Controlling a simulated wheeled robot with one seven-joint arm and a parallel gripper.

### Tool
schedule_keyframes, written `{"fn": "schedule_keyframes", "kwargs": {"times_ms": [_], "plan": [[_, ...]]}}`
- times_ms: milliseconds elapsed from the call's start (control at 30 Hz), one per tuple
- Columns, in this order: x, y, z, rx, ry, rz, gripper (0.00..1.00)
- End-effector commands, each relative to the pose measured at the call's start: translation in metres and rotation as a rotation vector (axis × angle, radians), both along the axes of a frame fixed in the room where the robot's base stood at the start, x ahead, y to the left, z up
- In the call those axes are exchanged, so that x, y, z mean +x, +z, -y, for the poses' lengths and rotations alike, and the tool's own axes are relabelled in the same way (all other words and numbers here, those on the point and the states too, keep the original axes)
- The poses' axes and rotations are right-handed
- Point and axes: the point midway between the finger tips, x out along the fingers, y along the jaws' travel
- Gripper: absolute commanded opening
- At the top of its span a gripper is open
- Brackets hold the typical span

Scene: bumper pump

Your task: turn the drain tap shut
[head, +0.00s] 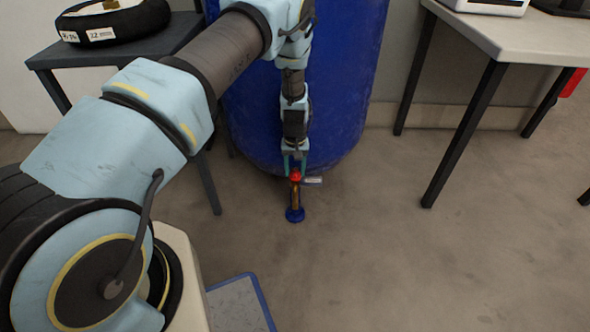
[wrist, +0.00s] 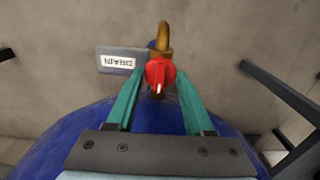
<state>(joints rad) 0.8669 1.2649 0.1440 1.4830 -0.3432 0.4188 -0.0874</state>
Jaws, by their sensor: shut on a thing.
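The drain tap has a red handle (head: 295,176) and a brass body that bends down to a spout over a round blue piece (head: 295,214) on the floor. It sits low at the front of a big blue tank (head: 340,100). In the wrist view the red handle (wrist: 160,72) is between the two green fingers of my gripper (wrist: 158,80), with the brass pipe (wrist: 164,38) beyond it. A grey tag reading DRAIN (wrist: 118,61) is beside the tap. My gripper (head: 295,165) points down from above and is shut on the red handle.
A dark table (head: 110,50) with a black ring-shaped thing stands at the left. A light-topped table (head: 540,38) with dark legs stands at the right. A blue-edged panel (head: 240,305) lies at the bottom. The floor right of the tap is clear.

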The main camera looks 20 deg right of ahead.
Motion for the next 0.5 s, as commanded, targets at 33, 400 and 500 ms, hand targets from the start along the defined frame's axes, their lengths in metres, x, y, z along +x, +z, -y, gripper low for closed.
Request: {"fn": "schedule_keyframes", "kwargs": {"times_ms": [33, 400, 500], "plan": [[0.0005, 0.0004, 0.0001, 0.000, 0.002, 0.001, 0.00], [0.0002, 0.0002, 0.0001, 0.000, 0.000, 0.001, 0.83], [0.0001, 0.0001, 0.0000, 0.000, 0.000, 0.000, 0.83]]}}
